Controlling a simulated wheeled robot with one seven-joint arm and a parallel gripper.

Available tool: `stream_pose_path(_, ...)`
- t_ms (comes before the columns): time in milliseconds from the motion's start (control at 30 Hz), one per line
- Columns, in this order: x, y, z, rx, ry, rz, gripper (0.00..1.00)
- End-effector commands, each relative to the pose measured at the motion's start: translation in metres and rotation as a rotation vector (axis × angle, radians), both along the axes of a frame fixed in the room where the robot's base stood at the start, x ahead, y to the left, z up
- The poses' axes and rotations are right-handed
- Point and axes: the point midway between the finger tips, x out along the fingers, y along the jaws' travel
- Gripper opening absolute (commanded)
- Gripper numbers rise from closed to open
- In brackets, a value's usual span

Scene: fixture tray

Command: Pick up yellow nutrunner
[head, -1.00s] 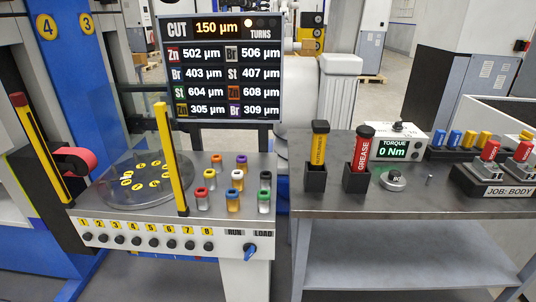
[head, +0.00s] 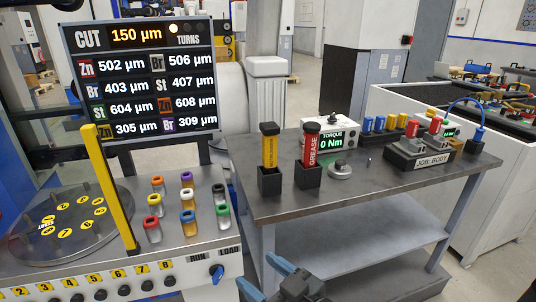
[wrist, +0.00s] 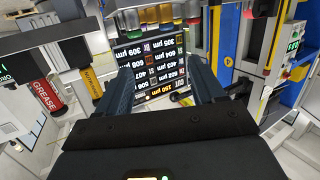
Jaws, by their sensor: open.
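The yellow nutrunner (head: 270,150) stands upright in a black holder (head: 270,183) near the left end of the grey bench. It has a black top and dark lettering. In the wrist view the yellow nutrunner (wrist: 92,82) shows tilted, left of the fingers. My gripper (head: 264,278) is at the bottom of the head view, in front of and below the bench edge, apart from the nutrunner. In the wrist view my gripper (wrist: 160,72) is open, with nothing between its two dark fingers.
A red grease tube (head: 312,148) stands in its own holder just right of the nutrunner. The cutting station (head: 110,235) with a tall yellow post (head: 111,190) is left. The bench front is clear.

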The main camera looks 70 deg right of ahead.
Motion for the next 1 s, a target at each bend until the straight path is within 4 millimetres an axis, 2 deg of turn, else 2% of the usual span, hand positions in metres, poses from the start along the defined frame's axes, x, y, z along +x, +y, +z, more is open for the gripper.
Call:
stream_pose_path(33,0.017,-0.025,0.002,-0.011,-0.022,-0.054,0.68)
stream_pose_path(200,0.053,-0.106,0.016,-0.032,-0.065,-0.214,0.68)
stream_pose_path(400,0.070,-0.193,0.044,-0.053,-0.107,-0.375,0.68)
stream_pose_path(500,0.071,-0.220,0.056,-0.057,-0.121,-0.426,0.68)
stream_pose_path(700,0.074,-0.246,0.066,-0.060,-0.130,-0.467,0.68)
stream_pose_path(1000,0.092,-0.269,0.064,-0.060,-0.130,-0.467,0.68)
